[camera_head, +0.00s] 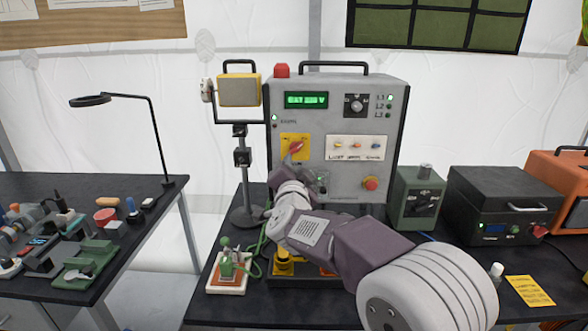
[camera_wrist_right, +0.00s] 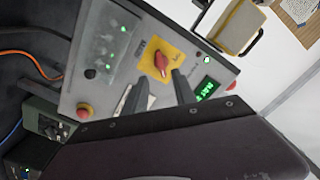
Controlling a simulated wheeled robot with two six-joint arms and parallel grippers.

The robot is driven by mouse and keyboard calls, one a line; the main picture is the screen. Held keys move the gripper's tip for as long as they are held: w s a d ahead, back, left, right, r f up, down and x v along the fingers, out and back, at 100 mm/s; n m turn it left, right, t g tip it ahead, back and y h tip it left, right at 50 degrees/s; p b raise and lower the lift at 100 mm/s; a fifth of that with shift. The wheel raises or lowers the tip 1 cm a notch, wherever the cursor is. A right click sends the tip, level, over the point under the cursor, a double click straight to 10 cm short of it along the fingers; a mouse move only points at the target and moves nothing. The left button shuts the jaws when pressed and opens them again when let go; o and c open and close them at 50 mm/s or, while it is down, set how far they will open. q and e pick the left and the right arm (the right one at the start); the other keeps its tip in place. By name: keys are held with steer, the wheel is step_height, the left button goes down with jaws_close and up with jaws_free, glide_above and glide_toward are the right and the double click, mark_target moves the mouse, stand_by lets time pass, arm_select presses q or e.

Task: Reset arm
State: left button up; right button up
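My right arm reaches from the lower right up to the grey control box (camera_head: 345,95) in the head view. My right gripper (camera_wrist_right: 161,76) shows two dark fingers spread apart with nothing between them. The red rotary knob (camera_wrist_right: 160,61) on its yellow plate lies just beyond the fingertips; I cannot tell whether they touch it. In the head view the knob (camera_head: 296,146) sits just above the gripper (camera_head: 303,176), whose fingers are hard to make out there. The green display reads about "GAT 230 V", and green lamps are lit. My left gripper is in neither view.
A yellow lamp head (camera_head: 239,91) on a stand is left of the box. A green unit (camera_head: 418,198) and a black case (camera_head: 502,205) stand right. The left table (camera_head: 40,184) holds several tools and a ring lamp (camera_head: 92,100).

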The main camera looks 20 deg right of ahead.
steer(key=d+r+h+p, duration=0.1)
steer(key=d+r+p, duration=0.3)
steer(key=p, duration=0.1)
steer(key=s+a+f+n+g+y+p, duration=0.1)
steer(key=s+f+n+g+y+p, duration=0.2)
steer(key=f, duration=0.4)
steer(key=s+a+f+n+g+y+p, duration=0.1)
steer(key=s+f+n+g+y, duration=0.2)
steer(key=s+f, duration=0.35)
steer(key=s+f+n+g, duration=0.3)
steer(key=s+f+g, duration=0.2)
steer(key=s+f, duration=0.3)
steer(key=s+a+f+n+g, duration=0.1)
steer(key=s+f+n+g, duration=0.2)
steer(key=s, duration=1.1)
step_height(320, 180, down, 5)
steer(key=shift+a+r+g, duration=0.1)
steer(key=shift+a+g, duration=0.1)
steer(key=shift+g, duration=0.9)
